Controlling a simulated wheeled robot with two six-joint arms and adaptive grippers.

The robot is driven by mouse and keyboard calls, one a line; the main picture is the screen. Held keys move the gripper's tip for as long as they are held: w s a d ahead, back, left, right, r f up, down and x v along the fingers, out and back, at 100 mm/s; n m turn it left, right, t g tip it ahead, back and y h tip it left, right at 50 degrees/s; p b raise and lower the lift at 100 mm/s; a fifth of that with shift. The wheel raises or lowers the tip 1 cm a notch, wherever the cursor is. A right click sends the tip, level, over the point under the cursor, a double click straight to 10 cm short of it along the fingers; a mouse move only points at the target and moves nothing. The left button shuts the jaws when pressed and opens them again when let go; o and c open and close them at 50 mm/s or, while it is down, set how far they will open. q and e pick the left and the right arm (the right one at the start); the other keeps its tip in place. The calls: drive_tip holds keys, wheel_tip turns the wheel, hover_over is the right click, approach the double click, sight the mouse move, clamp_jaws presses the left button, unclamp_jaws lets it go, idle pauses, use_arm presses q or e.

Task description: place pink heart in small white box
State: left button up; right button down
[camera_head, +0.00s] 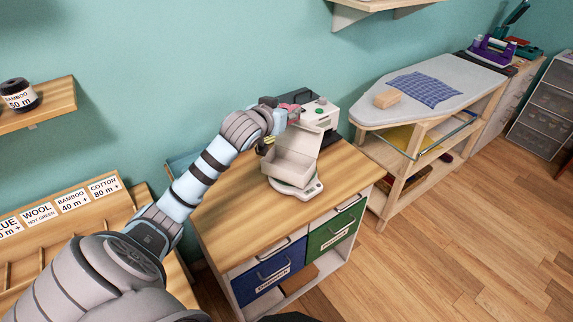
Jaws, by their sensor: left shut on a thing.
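The small white box (289,167) sits on a white scale (308,190) on the wooden cabinet top. Its lid stands up at the back and its inside is partly visible. My left arm reaches in from the left, and my left gripper (287,114) is above and behind the box, over its rear side. The gripper is shut on a small pink thing (291,107), which looks like the pink heart; its outline is mostly hidden by the fingers. My right gripper is not in view.
A pale machine (320,113) with a green button stands behind the box. The wooden cabinet top (235,222) is clear in front. An ironing table (440,73) with a blue checked cloth (425,90) and a tan block (387,98) is to the right.

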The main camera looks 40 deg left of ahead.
use_arm(q)
wheel_tip(320, 180, down, 16)
drive_tip(key=b, duration=0.3)
drive_tip(key=shift+f, duration=0.25)
drive_tip(key=shift+s+f, duration=0.15)
drive_tip(key=shift+f, duration=0.35)
drive_tip(key=o, duration=0.9)
